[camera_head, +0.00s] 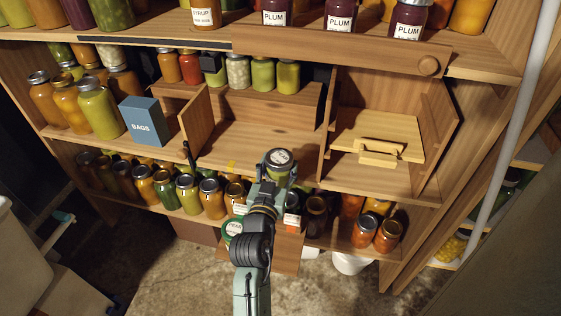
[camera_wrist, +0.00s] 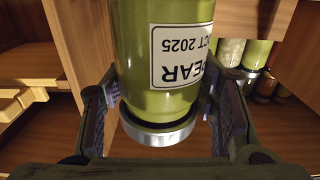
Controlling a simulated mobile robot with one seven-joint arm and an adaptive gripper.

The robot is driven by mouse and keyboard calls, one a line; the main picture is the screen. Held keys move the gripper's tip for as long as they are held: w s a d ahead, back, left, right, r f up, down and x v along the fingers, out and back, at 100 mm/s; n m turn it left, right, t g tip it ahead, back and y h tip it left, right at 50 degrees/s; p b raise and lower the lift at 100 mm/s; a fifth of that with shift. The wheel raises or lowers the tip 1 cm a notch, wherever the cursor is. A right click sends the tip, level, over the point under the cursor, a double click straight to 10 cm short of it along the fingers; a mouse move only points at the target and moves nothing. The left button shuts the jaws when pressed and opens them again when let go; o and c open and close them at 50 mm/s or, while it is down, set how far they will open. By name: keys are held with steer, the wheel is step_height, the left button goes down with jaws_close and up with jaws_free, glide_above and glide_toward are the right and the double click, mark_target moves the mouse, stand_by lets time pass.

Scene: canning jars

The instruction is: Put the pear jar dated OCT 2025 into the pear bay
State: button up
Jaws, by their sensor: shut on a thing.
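My gripper (camera_head: 272,178) is shut on a green jar (camera_head: 279,163), raised in front of the middle shelf. In the wrist view the jar (camera_wrist: 135,50) sits between my two fingers, its label upside down, reading PEAR and "CT 2025", with the first letter of the month hidden. Its silver lid (camera_wrist: 160,132) faces the camera. An open bay (camera_head: 255,140) behind the jar has clear floor, a riser with green jars at its back and an upright wooden panel (camera_head: 195,120) on its left. No bay label is readable, so I cannot tell which bay is for pears.
A right-hand bay holds a wooden board (camera_head: 375,135) with a handle (camera_head: 381,152). A blue BAGS box (camera_head: 144,121) stands left of the panel. A wooden rail (camera_head: 340,52) with a knob crosses above the bays. Jars crowd the lower shelf (camera_head: 188,194).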

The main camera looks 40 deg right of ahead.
steer(key=shift+a+r, duration=0.1)
steer(key=shift+x, duration=6.2)
steer(key=shift+f+b, duration=0.35)
steer(key=shift+b, duration=0.2)
steer(key=shift+f+b, duration=0.35)
steer(key=o, duration=1.6)
steer(key=shift+f, duration=0.1)
